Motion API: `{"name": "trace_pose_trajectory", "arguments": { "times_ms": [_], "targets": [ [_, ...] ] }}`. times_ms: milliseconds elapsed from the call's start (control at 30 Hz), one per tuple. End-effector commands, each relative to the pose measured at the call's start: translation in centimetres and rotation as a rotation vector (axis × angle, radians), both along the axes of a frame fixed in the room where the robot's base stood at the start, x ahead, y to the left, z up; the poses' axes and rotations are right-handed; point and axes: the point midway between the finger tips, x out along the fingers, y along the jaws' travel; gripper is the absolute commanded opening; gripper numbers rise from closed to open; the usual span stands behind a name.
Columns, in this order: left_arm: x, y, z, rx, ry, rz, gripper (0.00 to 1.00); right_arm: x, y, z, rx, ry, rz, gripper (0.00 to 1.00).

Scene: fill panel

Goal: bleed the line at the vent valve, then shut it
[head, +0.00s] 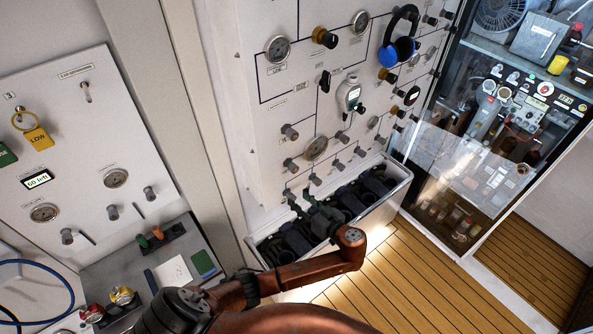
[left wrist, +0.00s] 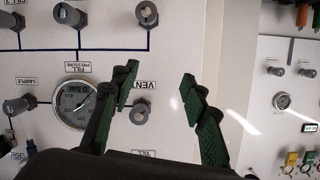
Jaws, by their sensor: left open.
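The vent valve is a grey knob (left wrist: 140,112) under a VENT label on the white fill panel (head: 285,100). In the head view it appears to be the knob (head: 290,165) left of the fill pressure gauge (head: 316,148). The gauge also shows in the left wrist view (left wrist: 75,104); its reading is too small to tell. My left gripper (left wrist: 160,92) has green fingers spread apart, with nothing between them. The knob lies beyond the fingers, closer to the picture's left finger, apparently untouched. In the head view the gripper (head: 312,203) is low before the panel. My right gripper is out of view.
Similar knobs (head: 315,180) crowd around the gauge. An open white bin (head: 395,200) with dark contents juts out below the panel. Blue headphones (head: 398,38) hang higher up. A second panel (head: 75,130) stands left, a glass cabinet (head: 450,160) right. Wooden floor (head: 420,280) is clear.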

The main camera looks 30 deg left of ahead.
Motion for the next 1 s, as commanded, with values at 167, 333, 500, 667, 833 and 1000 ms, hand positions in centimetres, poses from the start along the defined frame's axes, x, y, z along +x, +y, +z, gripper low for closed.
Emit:
{"name": "trace_pose_trajectory", "arguments": {
  "times_ms": [167,333,500,667,833,1000],
  "targets": [
    [2.8,-1.4,5.9,0.135,-0.253,0.037,0.41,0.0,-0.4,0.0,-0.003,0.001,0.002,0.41],
    [3.6,-1.1,7.6,0.169,-0.327,0.045,0.41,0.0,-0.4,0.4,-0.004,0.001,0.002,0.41],
    [4.5,1.3,7.8,0.172,-0.326,0.046,0.41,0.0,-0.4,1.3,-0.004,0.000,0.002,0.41],
    [5.4,3.5,7.7,0.169,-0.324,0.046,0.41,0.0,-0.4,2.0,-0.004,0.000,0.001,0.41],
    [6.1,5.0,7.5,0.166,-0.324,0.045,0.41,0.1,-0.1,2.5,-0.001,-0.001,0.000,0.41],
    [6.2,5.5,7.3,0.163,-0.323,0.046,0.41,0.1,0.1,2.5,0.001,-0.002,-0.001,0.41]
  ]
}}
